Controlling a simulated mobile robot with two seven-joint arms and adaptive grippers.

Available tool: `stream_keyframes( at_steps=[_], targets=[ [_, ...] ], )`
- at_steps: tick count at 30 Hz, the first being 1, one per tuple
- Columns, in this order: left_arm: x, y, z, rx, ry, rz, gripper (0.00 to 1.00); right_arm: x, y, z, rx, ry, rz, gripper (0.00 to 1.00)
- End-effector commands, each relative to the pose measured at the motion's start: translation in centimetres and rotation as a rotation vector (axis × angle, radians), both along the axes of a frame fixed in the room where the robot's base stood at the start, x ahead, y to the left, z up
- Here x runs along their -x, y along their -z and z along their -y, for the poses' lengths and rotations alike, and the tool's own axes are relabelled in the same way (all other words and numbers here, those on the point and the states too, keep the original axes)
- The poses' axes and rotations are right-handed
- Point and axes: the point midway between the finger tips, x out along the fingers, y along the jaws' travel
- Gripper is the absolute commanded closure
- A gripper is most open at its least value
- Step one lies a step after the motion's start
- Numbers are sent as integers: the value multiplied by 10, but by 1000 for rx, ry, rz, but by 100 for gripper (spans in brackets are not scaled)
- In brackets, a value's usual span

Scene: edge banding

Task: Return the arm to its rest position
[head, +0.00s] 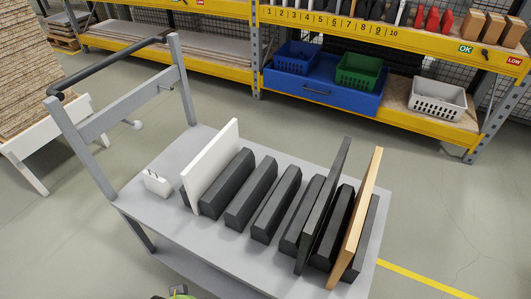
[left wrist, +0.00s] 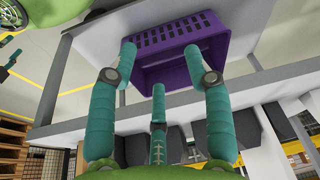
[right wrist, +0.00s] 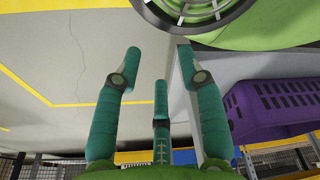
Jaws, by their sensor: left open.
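My left gripper (left wrist: 160,60) is open in the left wrist view, with its teal fingers spread and nothing held between them. A purple crate (left wrist: 165,72) lies behind its fingertips there; I cannot tell how far off it is. My right gripper (right wrist: 159,65) is open and empty in the right wrist view, over bare floor beside a grey edge. The purple crate (right wrist: 270,105) shows to its right. Neither gripper shows in the head view; only a small green and grey bit of me shows at its bottom edge.
A grey cart (head: 160,215) holds dark blocks with a white panel (head: 212,163), a dark panel (head: 324,205) and a wooden panel (head: 357,215) upright among them. A small white item (head: 156,184) sits at its left. Yellow shelving (head: 420,125) stands behind. Floor right of the cart is clear.

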Motion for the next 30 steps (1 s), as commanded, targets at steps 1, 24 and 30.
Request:
stream_keyframes(
  at_steps=[1,24,30],
  targets=[
    [1,11,0,-1,1,-14,50,2,-7,0,1,0,-5,60],
    [154,196,-23,-16,33,-162,50,57,-68,-1,6,8,-114,60],
    [185,203,-29,-19,38,-174,50,60,-73,-2,7,9,-123,60]
  ],
)
